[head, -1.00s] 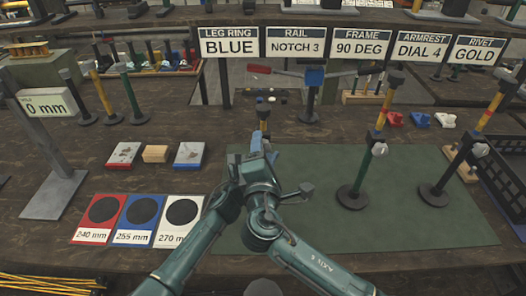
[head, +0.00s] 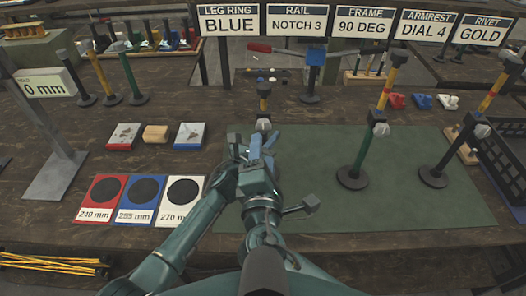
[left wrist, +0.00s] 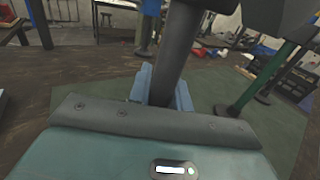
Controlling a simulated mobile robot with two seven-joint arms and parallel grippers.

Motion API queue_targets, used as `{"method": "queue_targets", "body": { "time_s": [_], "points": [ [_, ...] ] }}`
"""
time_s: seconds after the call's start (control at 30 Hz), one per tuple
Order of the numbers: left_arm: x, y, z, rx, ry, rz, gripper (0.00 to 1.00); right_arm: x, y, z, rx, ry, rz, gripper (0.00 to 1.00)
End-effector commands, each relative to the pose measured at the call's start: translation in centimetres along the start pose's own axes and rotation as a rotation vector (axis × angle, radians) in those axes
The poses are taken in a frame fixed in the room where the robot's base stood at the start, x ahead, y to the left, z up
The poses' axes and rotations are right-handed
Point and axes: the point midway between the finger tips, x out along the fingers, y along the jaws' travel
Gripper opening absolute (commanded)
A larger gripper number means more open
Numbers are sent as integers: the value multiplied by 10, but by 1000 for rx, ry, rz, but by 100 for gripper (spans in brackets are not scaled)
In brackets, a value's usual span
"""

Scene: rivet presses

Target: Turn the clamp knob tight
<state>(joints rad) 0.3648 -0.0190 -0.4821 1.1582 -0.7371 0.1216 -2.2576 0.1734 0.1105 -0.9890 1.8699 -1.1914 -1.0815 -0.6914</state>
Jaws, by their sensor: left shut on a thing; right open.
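A dark block at the top of that view is cut off. My right arm comes in from the lower right and overlaps the left one. Its gripper is open, but its fingers are hard to tell apart there.
Two more clamp stands, one green (head: 361,150) and one dark (head: 447,160), stand at the right, on or beside the green mat (head: 310,205). Red, blue and white marked cards (head: 140,212) lie at left. A row of signs (head: 298,22) stands behind. The mat's front right is clear.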

Motion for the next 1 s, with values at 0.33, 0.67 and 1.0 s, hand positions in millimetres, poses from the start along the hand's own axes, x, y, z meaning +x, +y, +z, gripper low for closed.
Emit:
{"method": "queue_targets", "body": {
  "time_s": [0.33, 0.67, 1.0],
  "points": [
    [0, 0, 1, 0, -2, 0, 41, 0, 0, 0, 0, 0, 0, 55],
    [-2, 0, -2, 0, 3, 1, 45, 0, 0, 0, 0, 0, 0, 55],
    [-50, 1, -2, 3, 3, 1, 45, 0, 0, 0, 0, 0, 0, 55]
  ]
}}
